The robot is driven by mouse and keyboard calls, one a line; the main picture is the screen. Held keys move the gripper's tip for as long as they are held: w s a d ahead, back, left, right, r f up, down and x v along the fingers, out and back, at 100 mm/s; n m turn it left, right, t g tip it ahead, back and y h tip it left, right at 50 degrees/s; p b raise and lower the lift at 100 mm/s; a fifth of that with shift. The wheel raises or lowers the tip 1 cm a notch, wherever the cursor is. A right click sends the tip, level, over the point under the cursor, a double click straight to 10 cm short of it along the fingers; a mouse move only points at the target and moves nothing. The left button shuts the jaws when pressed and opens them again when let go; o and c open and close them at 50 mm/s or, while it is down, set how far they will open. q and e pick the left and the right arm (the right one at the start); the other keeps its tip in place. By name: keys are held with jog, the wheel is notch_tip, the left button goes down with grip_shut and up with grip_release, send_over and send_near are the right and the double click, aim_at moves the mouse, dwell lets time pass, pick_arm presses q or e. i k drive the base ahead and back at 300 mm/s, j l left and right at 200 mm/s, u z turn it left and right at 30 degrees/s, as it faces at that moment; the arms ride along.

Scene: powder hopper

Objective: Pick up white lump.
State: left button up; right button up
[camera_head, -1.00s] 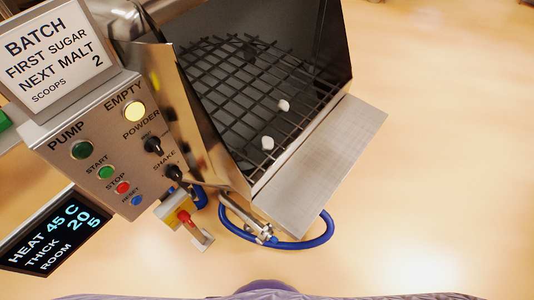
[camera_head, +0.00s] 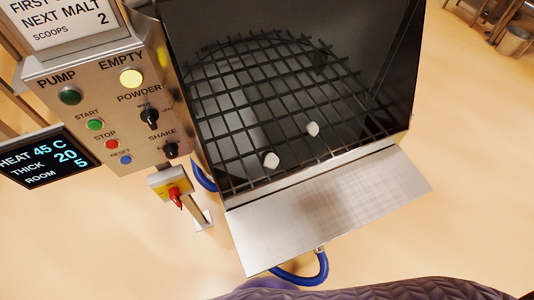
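Two white lumps lie on the dark grid inside the hopper. One white lump (camera_head: 271,160) is near the grid's front edge, left of the other. The second white lump (camera_head: 312,129) is a little farther back and to the right. The black grid (camera_head: 240,105) sits inside the metal hopper (camera_head: 400,60), behind a flat metal front shelf (camera_head: 330,208). Neither of my grippers shows in the head view.
A control panel (camera_head: 100,100) with buttons, knobs and a lit yellow EMPTY lamp (camera_head: 131,77) stands left of the hopper. A red-handled switch (camera_head: 174,194) and a blue hose (camera_head: 305,275) are below. A dark display (camera_head: 45,160) is at far left. Floor at right is open.

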aim_at(271, 162)
jog(key=l+u, duration=0.45)
jog(key=k+l+u, duration=0.15)
jog(key=l+u, duration=0.25)
jog(key=k+l+u, duration=0.15)
jog(key=l+u, duration=0.3)
jog(key=k+l+u, duration=0.25)
jog(key=l+u, duration=0.15)
jog(key=k+l+u, duration=0.25)
jog(key=u, duration=0.2)
jog(key=k+l+u, duration=0.25)
jog(key=u, duration=0.15)
jog(key=k+l+u, duration=0.1)
jog(key=k+u, duration=0.6)
jog(key=u, duration=0.15)
